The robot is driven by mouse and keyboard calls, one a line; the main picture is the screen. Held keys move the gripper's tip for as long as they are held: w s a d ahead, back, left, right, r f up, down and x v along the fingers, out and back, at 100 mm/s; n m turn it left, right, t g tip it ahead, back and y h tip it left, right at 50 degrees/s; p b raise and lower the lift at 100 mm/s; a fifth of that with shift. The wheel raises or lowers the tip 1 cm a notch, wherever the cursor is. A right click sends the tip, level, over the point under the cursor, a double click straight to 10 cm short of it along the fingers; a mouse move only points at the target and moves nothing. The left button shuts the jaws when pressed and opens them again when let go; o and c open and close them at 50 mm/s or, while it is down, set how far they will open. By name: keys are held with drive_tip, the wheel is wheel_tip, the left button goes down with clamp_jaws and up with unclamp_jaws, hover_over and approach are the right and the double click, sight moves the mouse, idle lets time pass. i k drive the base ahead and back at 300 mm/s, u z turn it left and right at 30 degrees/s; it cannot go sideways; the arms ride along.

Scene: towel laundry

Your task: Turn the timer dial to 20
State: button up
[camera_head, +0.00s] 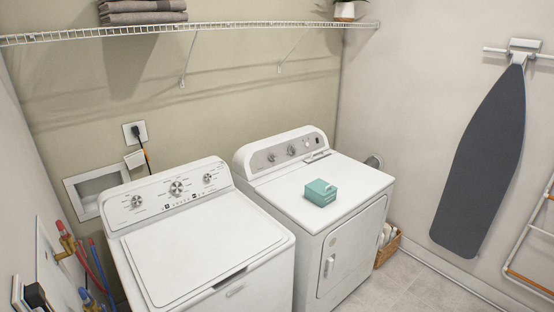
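Two white appliances stand side by side in the head view. The left one, a top-loading washer (205,246), has a panel with several silver dials, the largest dial (176,188) in the middle. The right one, a front-door dryer (343,186), has a grey panel with a left dial (271,157) and a middle dial (291,150), plus a small light knob (307,142). The dial markings are too small to read, so I cannot tell which dial is the timer or where it points. My gripper is not in view.
A teal box (320,192) sits on the dryer top. A wire shelf (230,26) with folded towels (143,12) runs above. An ironing board (483,160) hangs on the right wall. A basket (387,247) stands beside the dryer. Floor (400,290) at front right is clear.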

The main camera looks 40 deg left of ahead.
sight(292, 150)
drive_tip(key=k, duration=0.75)
drive_tip(key=u, duration=0.25)
drive_tip(key=i, duration=4.9)
drive_tip(key=u, duration=3.9)
